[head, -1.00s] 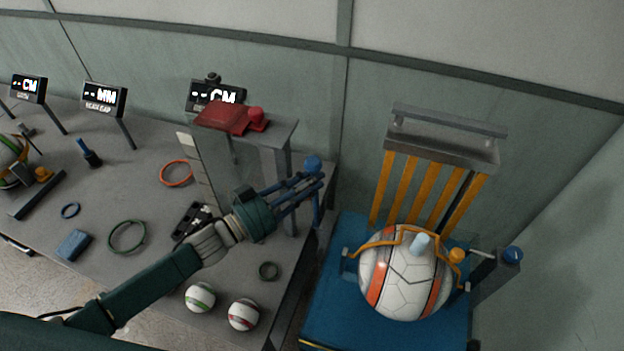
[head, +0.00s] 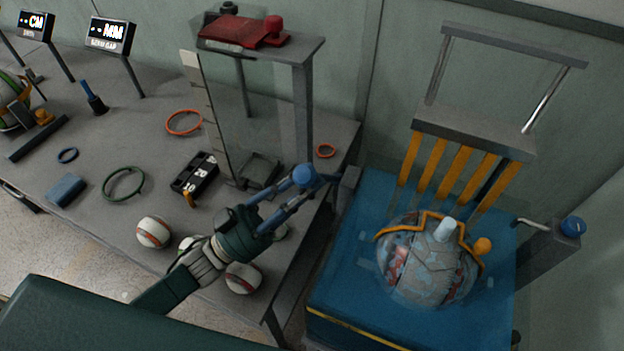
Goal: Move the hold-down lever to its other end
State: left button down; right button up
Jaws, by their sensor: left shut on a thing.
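My left gripper (head: 290,190) is shut at a round blue knob (head: 303,175), beside the foot of the grey stand's right post. I take this knob for the end of the hold-down lever. A blue bar runs from near it toward a small grey block (head: 347,183) at the press's left edge; fingers and bar overlap, so the lever's full shape is unclear. The ball (head: 425,262) sits on the blue press bed (head: 345,290) under an orange frame (head: 385,230) and looks mottled and partly see-through. My right gripper does not show.
The grey stand (head: 305,110) bears a red block (head: 245,30). Balls (head: 153,232), coloured rings (head: 123,184) and a black tray (head: 195,175) lie on the table. Right of the press, a metal rod ends at a blue cap (head: 572,226). A gap separates table and press.

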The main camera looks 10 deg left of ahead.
pick_arm(q)
jog(key=shift+s+f, duration=0.15)
jog(key=shift+f, duration=0.05)
jog(key=c, duration=1.8)
grip_release()
jog(key=v, duration=1.2)
jog(key=shift+a+f, duration=0.1)
